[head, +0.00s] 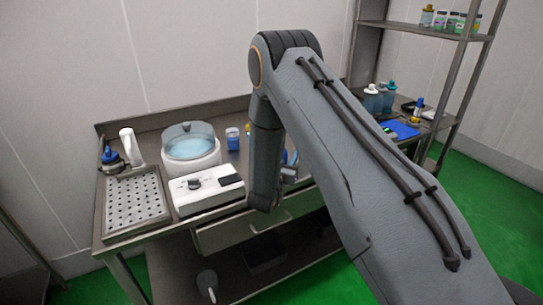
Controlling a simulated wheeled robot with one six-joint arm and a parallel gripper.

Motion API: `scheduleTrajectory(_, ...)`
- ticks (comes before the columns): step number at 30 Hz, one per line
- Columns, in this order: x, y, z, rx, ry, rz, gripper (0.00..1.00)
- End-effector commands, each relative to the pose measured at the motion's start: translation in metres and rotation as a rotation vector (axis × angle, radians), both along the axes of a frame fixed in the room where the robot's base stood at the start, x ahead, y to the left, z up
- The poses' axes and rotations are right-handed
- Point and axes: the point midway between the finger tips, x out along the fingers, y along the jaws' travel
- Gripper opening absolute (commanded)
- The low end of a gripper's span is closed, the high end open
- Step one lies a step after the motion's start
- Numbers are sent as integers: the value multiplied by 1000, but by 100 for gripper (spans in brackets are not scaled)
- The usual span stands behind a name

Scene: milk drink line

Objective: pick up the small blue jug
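A small blue container with a white top (232,138) stands on the steel table, just left of my forearm. A dark blue object (110,158) stands at the table's left end beside a white upright piece. I cannot tell for sure which of these, if either, is the small blue jug. More blue shows right of my forearm (291,157), partly covered by the arm. My arm hangs down in front of the table, and my gripper cannot be made out.
A perforated steel tray (135,203), a white device with a knob (206,188) and a round white tub with a clear lid (190,148) fill the table's left part. Bottles and a blue tray (401,130) sit at right by a shelf rack (420,30).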

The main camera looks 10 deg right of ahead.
Motion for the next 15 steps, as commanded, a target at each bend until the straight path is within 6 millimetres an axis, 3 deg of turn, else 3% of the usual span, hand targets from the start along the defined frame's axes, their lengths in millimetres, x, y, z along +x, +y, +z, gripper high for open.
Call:
scheduleTrajectory(2,0,0,0,0,0,0,35)
scheduleTrajectory(9,0,0,0,0,0,0,0)
scheduleTrajectory(15,0,0,1,0,-2,0,0)
